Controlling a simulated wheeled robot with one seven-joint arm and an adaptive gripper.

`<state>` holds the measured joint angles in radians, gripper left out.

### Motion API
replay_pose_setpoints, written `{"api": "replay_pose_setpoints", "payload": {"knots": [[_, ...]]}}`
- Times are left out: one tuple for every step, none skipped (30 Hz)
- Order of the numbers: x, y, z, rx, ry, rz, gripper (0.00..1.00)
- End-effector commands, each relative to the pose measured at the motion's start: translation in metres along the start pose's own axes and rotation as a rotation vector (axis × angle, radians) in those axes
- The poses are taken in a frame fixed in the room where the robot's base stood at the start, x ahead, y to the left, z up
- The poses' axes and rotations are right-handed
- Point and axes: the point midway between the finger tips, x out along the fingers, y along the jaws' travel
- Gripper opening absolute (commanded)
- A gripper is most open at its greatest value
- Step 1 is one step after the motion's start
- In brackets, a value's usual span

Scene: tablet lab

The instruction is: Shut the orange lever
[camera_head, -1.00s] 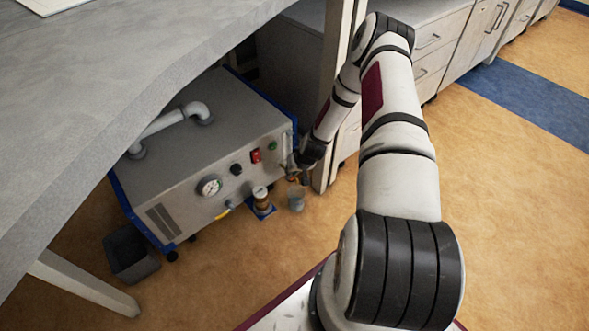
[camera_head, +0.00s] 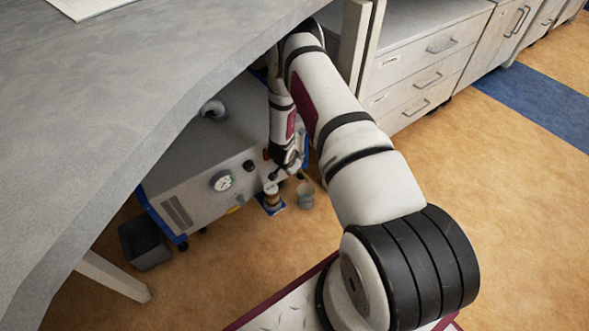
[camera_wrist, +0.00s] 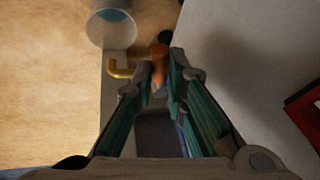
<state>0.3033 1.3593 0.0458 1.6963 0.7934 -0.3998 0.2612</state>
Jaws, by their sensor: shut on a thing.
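The orange lever (camera_wrist: 158,80) shows in the wrist view between my fingertips, beside a bent brass spout (camera_wrist: 122,69). My gripper (camera_wrist: 159,74) is shut on the lever; the fingers cover part of it, so its exact angle is hard to read. In the head view my gripper (camera_head: 284,172) is at the right end of the front of the grey machine (camera_head: 205,180), under the table. The lever is too small and covered to make out there.
A grey cup (camera_head: 305,193) stands on the floor below the spout; it also shows in the wrist view (camera_wrist: 112,26). A small brown-and-white item (camera_head: 271,196) is left of it. A dark bin (camera_head: 145,244) stands at left. The tabletop (camera_head: 150,75) overhangs the machine.

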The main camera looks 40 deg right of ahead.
Motion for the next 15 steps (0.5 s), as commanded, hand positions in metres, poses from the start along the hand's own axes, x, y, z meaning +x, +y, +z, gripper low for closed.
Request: {"api": "replay_pose_setpoints", "payload": {"knots": [[-0.0006, -0.0036, 0.0, 0.022, 0.008, 0.008, 0.0], [-0.0005, -0.0046, 0.0002, 0.038, 0.012, 0.014, 0.0], [-0.0002, -0.0055, -0.0001, 0.058, 0.016, 0.022, 0.0], [-0.0001, -0.0063, 0.0002, 0.072, 0.018, 0.028, 0.0], [0.0, -0.0067, 0.0003, 0.084, 0.021, 0.033, 0.0], [0.0004, -0.007, 0.0001, 0.1, 0.024, 0.04, 0.0], [0.0005, -0.0078, 0.0007, 0.111, 0.026, 0.045, 0.0], [0.0008, -0.0081, 0.0001, 0.121, 0.029, 0.049, 0.0], [0.001, -0.0086, 0.0002, 0.133, 0.032, 0.054, 0.0], [0.001, -0.009, 0.0008, 0.142, 0.032, 0.058, 0.0], [0.0012, -0.009, 0.0003, 0.15, 0.035, 0.062, 0.0], [0.0014, -0.0095, 0.0, 0.159, 0.037, 0.066, 0.0], [0.0014, -0.01, 0.0004, 0.166, 0.038, 0.068, 0.0], [0.0015, -0.0104, 0.0004, 0.172, 0.039, 0.07, 0.0], [0.0017, -0.0105, -0.0003, 0.179, 0.041, 0.074, 0.0]]}}
